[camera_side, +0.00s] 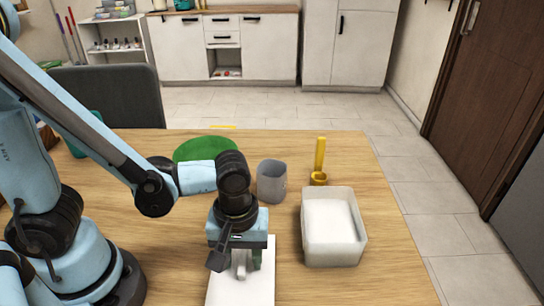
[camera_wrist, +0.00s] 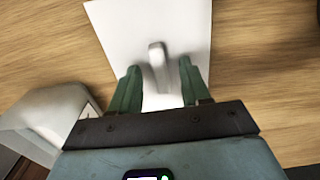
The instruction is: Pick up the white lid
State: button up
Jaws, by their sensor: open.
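The white lid (camera_side: 232,294) lies flat on the wooden table at the front, a rectangular plate that runs out of the bottom of the side view. In the wrist view the lid (camera_wrist: 125,28) shows a raised handle (camera_wrist: 157,54) in its middle. My gripper (camera_side: 245,264) is over the lid, pointing down. In the wrist view its two green fingers (camera_wrist: 159,68) are open, one on each side of the handle, with gaps between. My gripper partly hides the lid in the side view. Whether the fingertips touch the plate cannot be told.
An open white box (camera_side: 335,256) stands just right of my gripper. Behind it are a grey cup (camera_side: 271,181) and a yellow upright item (camera_side: 320,158). A green round item (camera_side: 205,148) lies farther back. Bare table lies in front of the box.

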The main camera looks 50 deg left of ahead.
grip_shut()
jog(key=shift+r, duration=0.1)
dwell(0.3)
